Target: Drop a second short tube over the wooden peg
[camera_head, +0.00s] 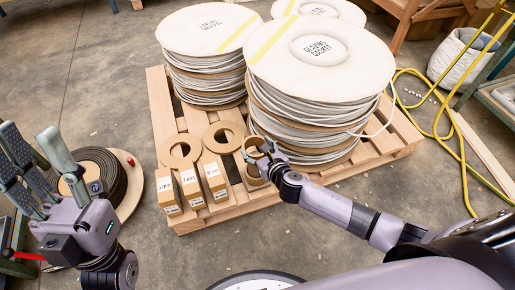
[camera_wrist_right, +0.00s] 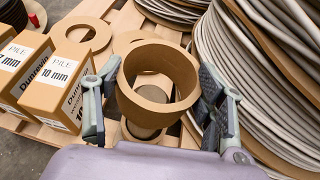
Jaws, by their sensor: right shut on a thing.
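My right gripper (camera_head: 260,147) is shut on a short brown cardboard tube (camera_wrist_right: 186,88) in the right wrist view, with one finger on each side of it. The tube's open end faces the wrist camera. Below it a second brown tube (camera_head: 255,181) stands at the pallet's front. It also shows under the held tube in the wrist view (camera_wrist_right: 140,133). The held tube appears above the lower one; the gap between them is unclear. My left gripper (camera_head: 28,148) is open and empty at the left.
Labelled boxes (camera_head: 191,187) and flat brown rings (camera_head: 181,151) sit left of the tubes on the wooden pallet (camera_head: 160,103). Large gasket reels (camera_head: 320,58) rise close behind and right. A dark coil (camera_head: 105,171) lies on the left. A yellow hose (camera_head: 440,135) lies on the right floor.

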